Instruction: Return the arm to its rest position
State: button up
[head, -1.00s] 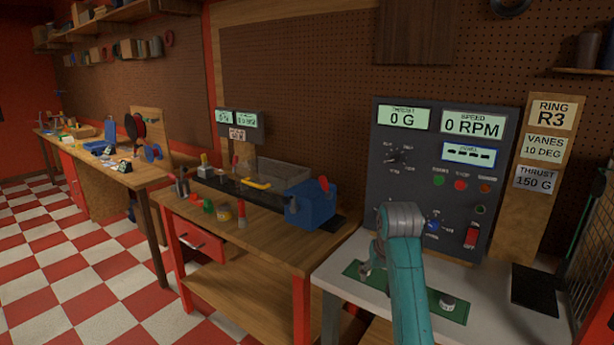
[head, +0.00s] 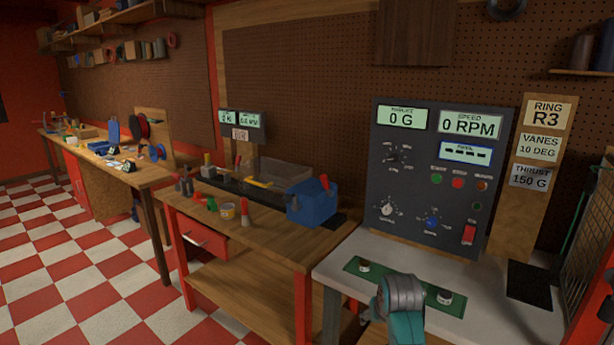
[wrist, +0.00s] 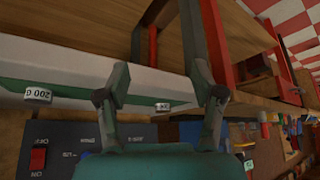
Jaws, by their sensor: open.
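My teal and grey arm (head: 402,300) rises from the bottom of the head view, in front of the pale-topped bench (head: 510,315). Its fingers cannot be made out there. In the wrist view my gripper (wrist: 160,95) shows two dark fingers spread wide, with nothing held between them. That view looks upside down, with the bench edge (wrist: 70,78) beyond the fingers and the control panel (wrist: 60,150) below.
A green strip (head: 388,277) on the pale bench holds two small weights (head: 364,266) (head: 445,297). The control panel (head: 440,175) stands behind and a black pad (head: 529,284) lies right. A wooden bench (head: 270,240) with a blue box (head: 312,203) stands left.

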jog(key=s+f+t, duration=0.3)
jog(key=s+f, duration=1.6)
jog(key=s+t, duration=0.2)
jog(key=s, duration=1.4)
jog(key=s+r+t, duration=0.2)
jog(key=s+r, duration=0.6)
jog(key=s, duration=0.3)
jog(key=s+r+t, duration=0.1)
jog(key=s+r, duration=0.7)
jog(key=s, duration=0.4)
jog(key=shift+s+r+t, duration=0.3)
jog(key=shift+r+t, duration=0.1)
